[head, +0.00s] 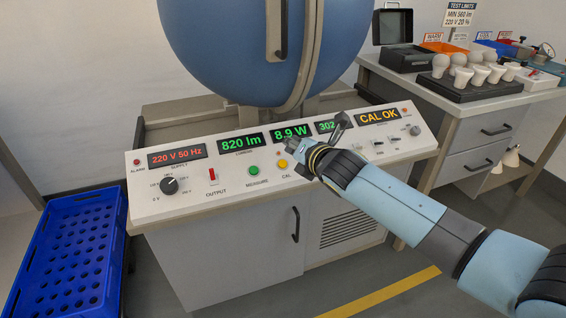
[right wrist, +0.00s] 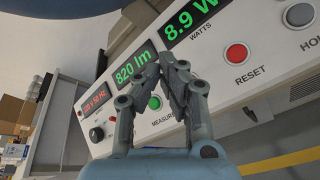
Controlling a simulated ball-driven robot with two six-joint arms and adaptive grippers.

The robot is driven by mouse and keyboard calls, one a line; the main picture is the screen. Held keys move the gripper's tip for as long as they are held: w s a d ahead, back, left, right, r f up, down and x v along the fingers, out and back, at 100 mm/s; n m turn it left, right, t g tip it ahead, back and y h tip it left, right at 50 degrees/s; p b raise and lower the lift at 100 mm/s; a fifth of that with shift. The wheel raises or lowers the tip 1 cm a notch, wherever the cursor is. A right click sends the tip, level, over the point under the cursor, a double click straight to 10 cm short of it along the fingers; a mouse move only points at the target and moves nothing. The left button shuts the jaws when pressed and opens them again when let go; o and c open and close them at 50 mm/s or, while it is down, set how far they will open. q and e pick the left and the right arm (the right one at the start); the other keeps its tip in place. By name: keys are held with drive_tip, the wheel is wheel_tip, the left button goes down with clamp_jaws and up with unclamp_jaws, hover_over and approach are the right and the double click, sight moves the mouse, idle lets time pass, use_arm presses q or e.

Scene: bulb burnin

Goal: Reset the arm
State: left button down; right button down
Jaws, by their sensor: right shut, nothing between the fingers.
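My right gripper (head: 297,148) is over the control panel (head: 215,195), in front of the yellow CAL button and the 8.9 W display. In the right wrist view its fingers (right wrist: 174,65) are shut and empty. The green MEASURE button (head: 254,170) sits just left of it, and in the wrist view the button (right wrist: 153,103) shows behind the fingers. A red button labelled RESET (right wrist: 237,53) is to the right of the fingers there. I cannot tell whether the fingertips touch the panel. My left gripper is not in view.
A large blue sphere (head: 235,45) stands behind the panel. The displays include "820 lm" (head: 243,145) and "CAL OK" (head: 378,116). A blue crate (head: 70,245) stands at left. A bench at right holds a dark rack (head: 480,90) of several bulbs.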

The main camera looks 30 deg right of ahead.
drive_tip(key=s+a+f+m+g, duration=0.2)
drive_tip(key=s+f+m+g, duration=0.45)
drive_tip(key=s+f, duration=1.8)
drive_tip(key=s+a+f+m+g, duration=0.1)
drive_tip(key=s+f+m, duration=0.4)
drive_tip(key=s, duration=0.5)
drive_tip(key=s+a+f+m+g+y, duration=0.1)
drive_tip(key=s+f+m+g, duration=0.2)
drive_tip(key=s, duration=0.7)
drive_tip(key=s+a+f+m+g, duration=0.1)
drive_tip(key=s+f+m+g, duration=0.2)
drive_tip(key=s+f+m, duration=0.4)
drive_tip(key=s+m, duration=0.3)
drive_tip(key=m, duration=0.1)
drive_tip(key=shift+s+a, duration=0.35)
drive_tip(key=shift+s, duration=0.05)
